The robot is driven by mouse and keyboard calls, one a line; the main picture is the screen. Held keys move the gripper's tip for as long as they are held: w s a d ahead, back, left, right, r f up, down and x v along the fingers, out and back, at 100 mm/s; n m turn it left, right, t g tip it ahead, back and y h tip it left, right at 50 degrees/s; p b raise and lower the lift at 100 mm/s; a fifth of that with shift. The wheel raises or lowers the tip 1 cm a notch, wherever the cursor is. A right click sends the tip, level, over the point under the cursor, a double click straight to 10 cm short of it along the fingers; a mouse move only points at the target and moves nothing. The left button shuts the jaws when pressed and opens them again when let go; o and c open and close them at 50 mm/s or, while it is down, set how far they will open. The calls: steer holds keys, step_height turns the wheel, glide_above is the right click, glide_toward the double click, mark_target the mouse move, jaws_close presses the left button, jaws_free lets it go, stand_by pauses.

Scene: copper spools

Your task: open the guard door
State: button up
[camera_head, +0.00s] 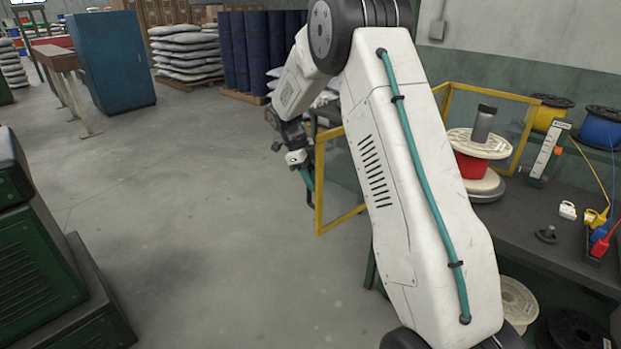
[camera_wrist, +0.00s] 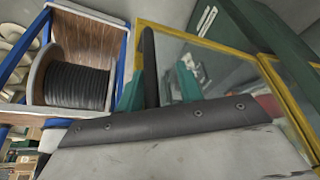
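The guard door (camera_head: 342,178) is a clear panel in a yellow frame, left of the workbench in the head view; my arm hides its right part, so I cannot tell how far it stands open. In the wrist view its yellow frame (camera_wrist: 205,44) crosses the upper middle. A dark upright bar handle (camera_wrist: 150,62) stands in front of the panel. My gripper (camera_wrist: 160,88) has teal fingers on either side of this bar, with a gap visible on the right side. In the head view my gripper (camera_head: 307,178) is at the door's left edge, partly hidden.
The dark workbench (camera_head: 540,225) at the right holds a red spool (camera_head: 472,166) and small tools. A green cabinet (camera_head: 35,265) stands at the near left. The floor (camera_head: 210,240) between is clear. A black cable spool (camera_wrist: 75,84) shows in the wrist view.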

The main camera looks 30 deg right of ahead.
steer(key=shift+w+a, duration=0.1)
steer(key=shift+a, duration=0.35)
steer(key=v, duration=0.8)
steer(key=shift+f, duration=0.1)
